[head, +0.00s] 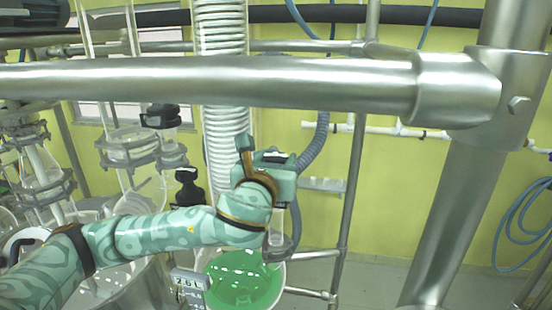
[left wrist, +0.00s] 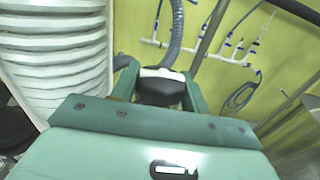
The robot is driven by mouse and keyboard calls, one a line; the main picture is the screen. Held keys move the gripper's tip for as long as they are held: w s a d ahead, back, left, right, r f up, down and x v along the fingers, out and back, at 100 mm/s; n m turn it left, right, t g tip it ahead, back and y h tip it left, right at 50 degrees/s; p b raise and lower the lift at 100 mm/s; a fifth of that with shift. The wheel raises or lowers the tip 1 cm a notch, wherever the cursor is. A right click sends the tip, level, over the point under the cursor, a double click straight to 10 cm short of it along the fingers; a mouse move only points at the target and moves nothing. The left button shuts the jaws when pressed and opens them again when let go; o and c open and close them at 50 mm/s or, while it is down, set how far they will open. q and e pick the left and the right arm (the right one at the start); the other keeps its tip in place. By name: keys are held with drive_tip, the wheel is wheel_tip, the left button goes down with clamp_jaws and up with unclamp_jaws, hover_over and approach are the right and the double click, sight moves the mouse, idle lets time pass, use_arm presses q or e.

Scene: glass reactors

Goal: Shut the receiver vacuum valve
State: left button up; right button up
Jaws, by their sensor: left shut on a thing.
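My left gripper (head: 277,162) reaches in from the left, above the receiver (head: 243,281), a glass vessel holding green liquid. In the left wrist view my left gripper (left wrist: 159,84) has its two green fingers on either side of a black valve handle with a pale top (left wrist: 160,92), and it is shut on it. I take this to be the receiver vacuum valve, joined to the grey corrugated hose (head: 316,143). In the head view my gripper mostly hides the valve, so its handle angle cannot be read. My right gripper is not in view.
A thick steel rail (head: 220,82) crosses in front, joined to a slanted post (head: 455,190) at right. A white coiled glass column (head: 222,90) stands close behind my left arm. Other glassware with black caps (head: 161,116) stands at left. The yellow wall lies behind.

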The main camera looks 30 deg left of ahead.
use_arm(q)
drive_tip(key=shift+m+h, duration=1.1)
drive_tip(key=shift+h, duration=0.6)
drive_tip(key=shift+m+h, duration=1.1)
drive_tip(key=shift+h, duration=0.6)
drive_tip(key=shift+d, duration=0.1)
drive_tip(key=o, duration=0.7)
drive_tip(key=shift+s, duration=0.1)
